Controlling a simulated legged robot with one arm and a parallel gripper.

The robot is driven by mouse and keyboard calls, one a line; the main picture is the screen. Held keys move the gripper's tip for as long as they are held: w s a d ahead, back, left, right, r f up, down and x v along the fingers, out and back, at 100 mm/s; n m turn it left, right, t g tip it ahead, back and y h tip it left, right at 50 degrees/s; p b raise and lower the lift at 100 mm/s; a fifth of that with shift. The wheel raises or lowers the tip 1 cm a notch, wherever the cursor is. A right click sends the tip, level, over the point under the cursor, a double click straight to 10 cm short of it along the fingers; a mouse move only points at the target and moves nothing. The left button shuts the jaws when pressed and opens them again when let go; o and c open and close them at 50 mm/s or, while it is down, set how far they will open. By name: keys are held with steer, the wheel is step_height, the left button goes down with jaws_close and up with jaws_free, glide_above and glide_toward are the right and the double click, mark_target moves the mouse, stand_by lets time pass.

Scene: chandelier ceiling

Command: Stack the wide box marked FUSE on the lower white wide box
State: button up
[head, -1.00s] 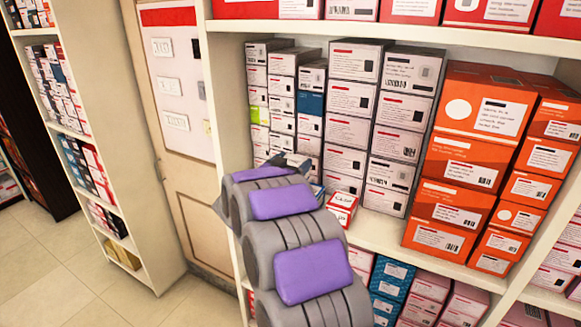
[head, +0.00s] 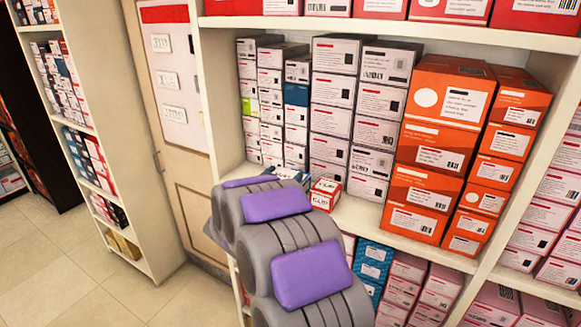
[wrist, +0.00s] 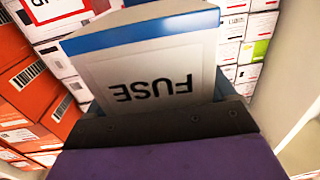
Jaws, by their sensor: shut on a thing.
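The wide box marked FUSE (wrist: 150,75) fills the middle of the wrist view. It is white with blue edges, and its lettering reads upside down there. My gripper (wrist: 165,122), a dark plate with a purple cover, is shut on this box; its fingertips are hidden. In the head view my arm's grey and purple links cover most of the gripper and held box. A small red and white box (head: 324,195) with dark lettering stands on the shelf right of my arm's end. I cannot tell for sure whether it is the lower white wide box.
White box stacks (head: 335,100) stand behind on the shelf board (head: 365,222). Orange box stacks (head: 440,140) stand to the right. A shelf board (head: 400,32) with red boxes runs above. A cream upright (head: 215,90) bounds the left. Bare shelf shows before the white stacks.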

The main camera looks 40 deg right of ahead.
steer(key=s+a+f+n+t+y, duration=0.2)
steer(key=a+f, duration=0.8)
steer(key=a, duration=0.6)
steer(key=s+a+f+n+t+y, duration=0.3)
steer(key=a+f, duration=0.7)
steer(key=a, duration=0.6)
steer(key=s+a+f+n+t+y, duration=0.2)
steer(key=a+f+n+t+y, duration=0.1)
steer(key=a+f, duration=0.8)
steer(key=a+y, duration=0.1)
steer(key=a, duration=0.4)
steer(key=shift+s+a+n+t+y, duration=0.25)
steer(key=shift+a+n+t+y, duration=0.1)
steer(key=shift+n+t+y, duration=0.05)
